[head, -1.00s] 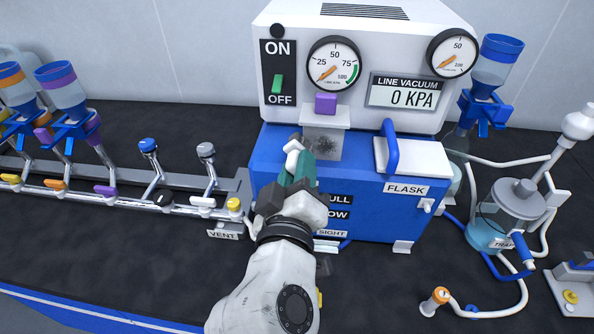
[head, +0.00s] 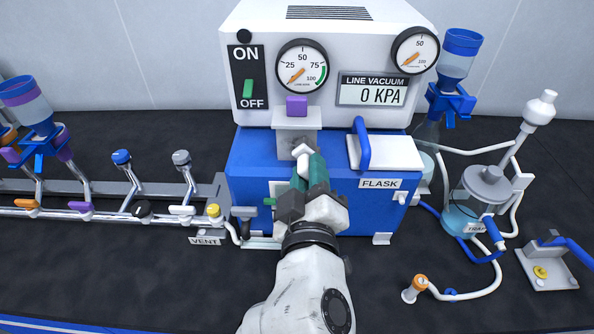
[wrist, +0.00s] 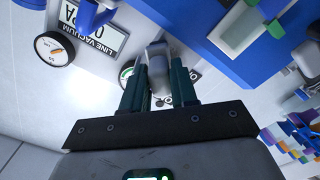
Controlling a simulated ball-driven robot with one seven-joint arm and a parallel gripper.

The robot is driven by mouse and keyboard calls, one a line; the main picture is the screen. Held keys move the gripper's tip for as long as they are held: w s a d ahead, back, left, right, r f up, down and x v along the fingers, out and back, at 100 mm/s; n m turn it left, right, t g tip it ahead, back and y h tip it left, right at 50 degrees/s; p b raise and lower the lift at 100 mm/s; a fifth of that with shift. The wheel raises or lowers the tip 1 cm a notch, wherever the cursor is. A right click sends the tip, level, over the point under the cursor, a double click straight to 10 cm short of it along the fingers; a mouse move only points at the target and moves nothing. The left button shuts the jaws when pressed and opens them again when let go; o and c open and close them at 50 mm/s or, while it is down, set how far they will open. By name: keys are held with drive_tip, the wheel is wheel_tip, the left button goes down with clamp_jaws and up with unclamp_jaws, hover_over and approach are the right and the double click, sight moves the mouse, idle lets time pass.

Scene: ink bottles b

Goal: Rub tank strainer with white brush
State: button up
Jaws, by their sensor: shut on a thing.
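My gripper (head: 308,172) has dark green fingers and is shut on a small white brush (head: 301,150), whose head sticks out past the fingertips. The brush also shows in the wrist view (wrist: 157,60), between the fingers. The likely tank strainer, a light grey plate (head: 311,141) under a purple tab (head: 297,106), is on the front of the blue and white vacuum unit. The brush head overlaps the plate's lower part in the head view; I cannot tell whether they touch. The plate's lower part is hidden behind the brush and gripper.
A white flask lid (head: 390,153) with a blue handle (head: 362,142) is close right of my gripper. A manifold (head: 110,215) with coloured valves runs along the left. A trap jar (head: 470,212) with hoses stands at the right. The dark bench in front is mostly clear.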

drive_tip(key=shift+d, duration=0.7)
drive_tip(key=shift+a, duration=0.15)
drive_tip(key=a+b, duration=0.2)
drive_tip(key=a, duration=0.4)
drive_tip(key=shift+w+a, duration=0.15)
drive_tip(key=shift+a, duration=0.15)
drive_tip(key=s, duration=0.6)
idle(0.3)
drive_tip(key=shift+s+a, duration=0.1)
drive_tip(key=shift+s, duration=0.05)
